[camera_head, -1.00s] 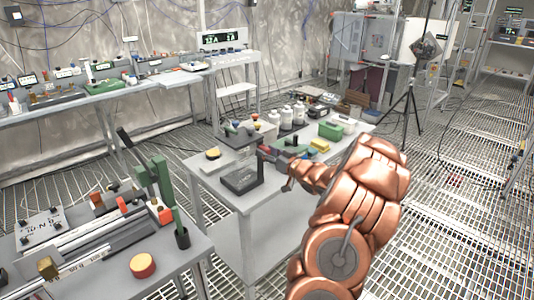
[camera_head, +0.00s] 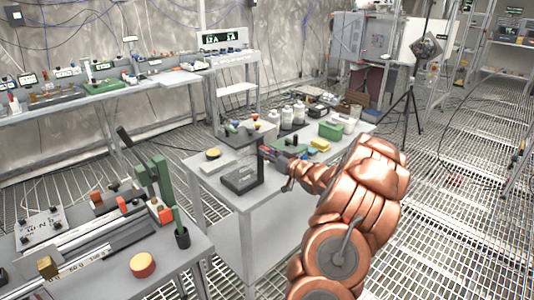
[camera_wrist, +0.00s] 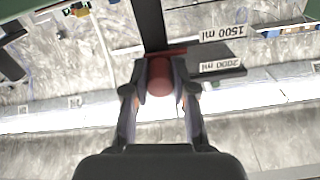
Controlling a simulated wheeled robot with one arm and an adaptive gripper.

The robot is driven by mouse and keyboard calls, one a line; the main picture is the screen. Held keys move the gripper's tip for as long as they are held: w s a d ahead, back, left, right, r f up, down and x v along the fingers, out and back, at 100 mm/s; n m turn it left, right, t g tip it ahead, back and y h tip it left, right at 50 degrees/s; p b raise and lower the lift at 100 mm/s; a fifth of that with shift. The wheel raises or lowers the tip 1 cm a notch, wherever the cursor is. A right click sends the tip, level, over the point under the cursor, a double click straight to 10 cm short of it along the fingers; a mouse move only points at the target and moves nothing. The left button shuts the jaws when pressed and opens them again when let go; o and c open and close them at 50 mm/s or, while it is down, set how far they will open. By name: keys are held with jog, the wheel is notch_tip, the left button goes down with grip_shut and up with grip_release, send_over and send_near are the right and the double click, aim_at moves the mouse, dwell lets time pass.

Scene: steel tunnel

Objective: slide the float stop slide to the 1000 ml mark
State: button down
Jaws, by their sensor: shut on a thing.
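The float stop slide (camera_wrist: 160,76) is a red knob with a thin red bar beside a dark upright post (camera_wrist: 150,25) in the wrist view. My gripper (camera_wrist: 160,88) is shut on the knob, one finger on each side. In the head view my gripper (camera_head: 273,154) is at the post above a black base (camera_head: 241,181), and the slide is too small to make out.
A nearer bench (camera_head: 100,262) with rails and green uprights is at lower left. Grated floor is open at right.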

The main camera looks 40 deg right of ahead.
aim_at(261, 158)
notch_tip(261, 158, down, 4)
jog(key=shift+r+b, duration=0.15)
jog(key=shift+b, duration=0.45)
jog(key=c, duration=0.9)
grip_release()
jog(key=shift+s, duration=0.15)
jog(key=shift+s+a, duration=0.15)
jog(key=shift+s, duration=5.7)
